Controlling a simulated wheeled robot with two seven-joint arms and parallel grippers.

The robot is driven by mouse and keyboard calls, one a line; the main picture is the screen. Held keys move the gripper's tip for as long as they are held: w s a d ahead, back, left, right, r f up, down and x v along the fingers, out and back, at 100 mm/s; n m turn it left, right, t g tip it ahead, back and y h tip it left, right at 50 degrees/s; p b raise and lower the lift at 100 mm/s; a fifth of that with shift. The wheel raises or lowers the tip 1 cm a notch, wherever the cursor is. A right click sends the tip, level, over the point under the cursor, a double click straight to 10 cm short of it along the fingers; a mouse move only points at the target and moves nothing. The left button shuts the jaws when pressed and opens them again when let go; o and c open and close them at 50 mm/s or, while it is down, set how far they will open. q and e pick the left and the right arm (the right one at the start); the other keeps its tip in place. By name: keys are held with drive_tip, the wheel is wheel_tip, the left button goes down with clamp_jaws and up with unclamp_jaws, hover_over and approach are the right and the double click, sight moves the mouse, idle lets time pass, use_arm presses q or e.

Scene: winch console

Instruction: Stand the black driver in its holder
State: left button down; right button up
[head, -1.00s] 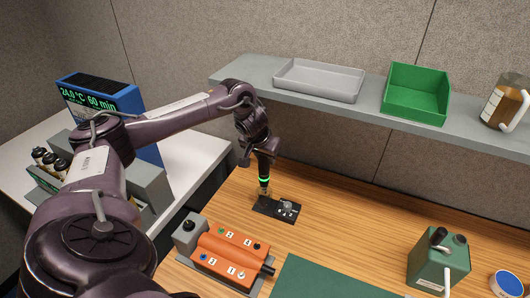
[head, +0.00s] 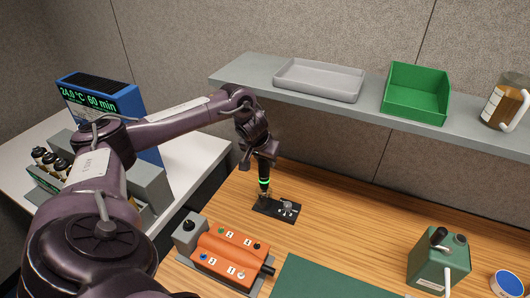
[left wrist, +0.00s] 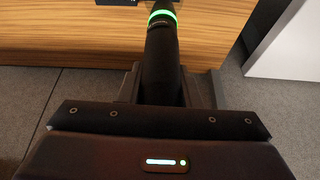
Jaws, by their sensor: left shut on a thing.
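My left gripper (head: 266,160) points down over the table and is shut on the black driver (head: 264,172), a dark cylinder with a glowing green band. The driver hangs nearly upright, its lower end at the left part of a small black plate (head: 268,212) with a metal fitting, which may be its holder. I cannot tell whether that end is in the plate or just above it. In the left wrist view the driver (left wrist: 162,60) runs away from the gripper, its far end cut off. My right gripper is not in view.
An orange console (head: 230,255) with buttons stands in front of the plate. A green mat (head: 325,282) lies right of it, and a green device (head: 437,265) farther right. A shelf (head: 245,75) with trays spans the back. Bare wood lies right of the plate.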

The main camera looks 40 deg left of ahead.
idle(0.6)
use_arm(q)
drive_tip(key=shift+f+b, duration=0.35)
drive_tip(key=shift+f, duration=0.65)
drive_tip(key=shift+p, duration=0.45)
drive_tip(key=shift+f, duration=0.15)
drive_tip(key=shift+f+b, duration=0.4)
drive_tip(key=shift+f, duration=0.5)
